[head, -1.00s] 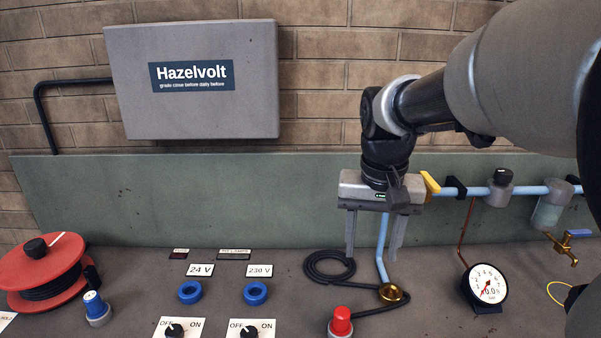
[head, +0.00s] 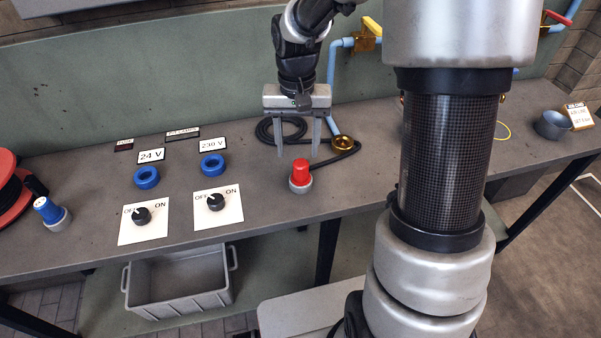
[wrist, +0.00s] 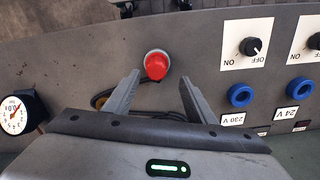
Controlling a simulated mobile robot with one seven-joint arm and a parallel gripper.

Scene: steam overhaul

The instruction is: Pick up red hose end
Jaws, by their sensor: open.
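The red hose end (head: 301,173) is a red cap on a grey round base. It stands upright on the bench, at the front end of a black hose (head: 325,162). In the wrist view the red hose end (wrist: 157,66) shows between and just beyond my fingertips. My gripper (head: 298,153) is open and empty, pointing down, above and slightly behind the hose end in the head view. The wrist view shows the two fingers (wrist: 159,78) spread apart, with clear space between them and the red cap.
A brass ring (head: 343,143) and blue pipe stand behind right. Blue sockets (head: 213,166) and switch plates (head: 218,207) lie left, with a blue-capped end (head: 47,210) farther left. A pressure gauge (wrist: 15,114) shows in the wrist view. A grey crate (head: 180,283) is below the bench.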

